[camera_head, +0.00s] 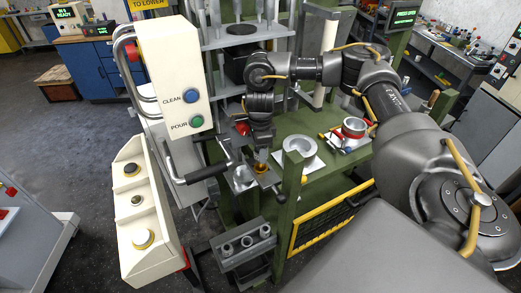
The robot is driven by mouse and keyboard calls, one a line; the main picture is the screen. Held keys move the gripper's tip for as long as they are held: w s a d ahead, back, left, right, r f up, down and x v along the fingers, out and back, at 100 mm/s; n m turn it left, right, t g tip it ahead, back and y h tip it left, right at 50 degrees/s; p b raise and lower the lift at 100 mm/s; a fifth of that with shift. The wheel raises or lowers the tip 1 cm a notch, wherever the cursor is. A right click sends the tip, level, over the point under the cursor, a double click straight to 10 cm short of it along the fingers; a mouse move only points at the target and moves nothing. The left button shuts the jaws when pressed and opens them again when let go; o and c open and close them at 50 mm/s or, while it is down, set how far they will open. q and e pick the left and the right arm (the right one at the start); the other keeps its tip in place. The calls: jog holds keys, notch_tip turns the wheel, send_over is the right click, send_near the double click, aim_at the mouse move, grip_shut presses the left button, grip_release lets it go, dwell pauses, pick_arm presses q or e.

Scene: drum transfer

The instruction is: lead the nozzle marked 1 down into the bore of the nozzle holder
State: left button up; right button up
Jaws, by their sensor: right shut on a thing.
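My right gripper (260,153) points down near the middle of the head view. It is shut on a small brass-coloured piece, apparently the nozzle (261,168); its number cannot be read. Just beneath it is a small brownish fitting (269,180), apparently the nozzle holder, beside a shiny metal bowl-like part (242,178). The bore is hidden, and I cannot tell whether the nozzle is above it or in it. My left gripper is not in view.
A grey block (230,262) with several round sockets stands below. A black-handled lever (205,173) lies left of the gripper, near the CLEAN and POUR panel (172,75). A white ring-shaped dish (300,147) sits on the green table.

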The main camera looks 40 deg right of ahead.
jog(key=shift+f+b, duration=0.9)
jog(key=shift+f, duration=0.45)
jog(key=o, duration=1.1)
jog(key=shift+r, duration=0.1)
notch_tip(320, 180, up, 10)
jog(key=shift+a+f+b, duration=0.1)
jog(key=shift+f+b, duration=0.1)
jog(key=shift+b, duration=0.25)
jog(key=shift+r, duration=0.55)
